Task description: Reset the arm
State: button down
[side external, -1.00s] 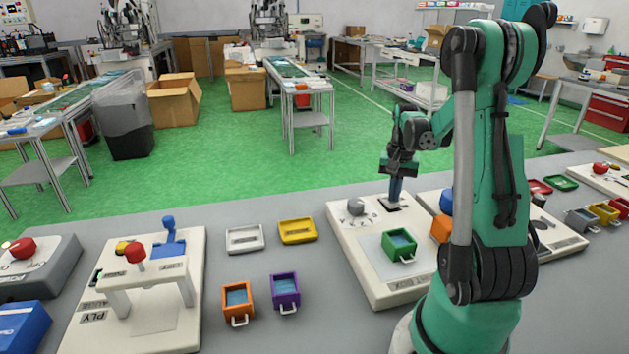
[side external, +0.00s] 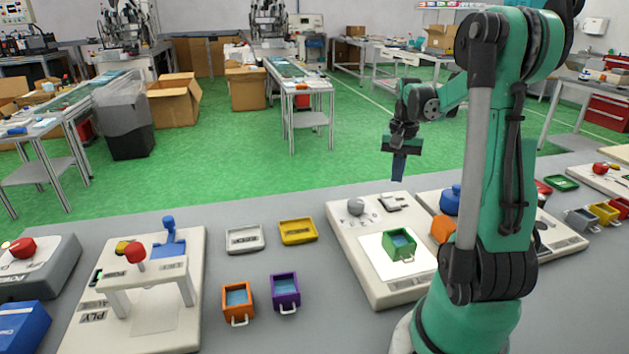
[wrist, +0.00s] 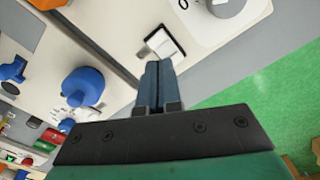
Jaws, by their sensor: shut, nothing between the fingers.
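My gripper (side external: 398,166) is shut and empty, pointing down in the air above the far edge of a white station board (side external: 372,288). Its closed blue fingers also show in the wrist view (wrist: 157,84). Below them on the board is a white rocker switch (side external: 394,202), which also shows in the wrist view (wrist: 163,44). A grey knob (side external: 355,206) stands to the left of the switch. A green box with blue contents (side external: 400,245) sits on a bright white square pad (side external: 376,257) on the same board.
An orange box (side external: 237,302) and a purple box (side external: 285,292) stand on the grey table, with a white tray (side external: 244,239) and a yellow tray (side external: 298,231) behind them. A press station with a red knob (side external: 135,252) is at left. A blue knob (side external: 450,200) is close by at right.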

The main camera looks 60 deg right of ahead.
jog(key=shift+r, duration=0.9)
jog(key=shift+w+a, duration=0.1)
jog(key=w+a+r+n+t+h, duration=0.2)
jog(key=w+a+n, duration=0.5)
jog(key=a, duration=0.5)
jog(key=w+a+n+t+y, duration=0.1)
jog(key=a+n+t, duration=0.4)
jog(key=a, duration=1.1)
jog(key=n+y, duration=0.1)
jog(key=n, duration=0.2)
jog(key=shift+w+a, duration=0.35)
jog(key=shift+f, duration=0.1)
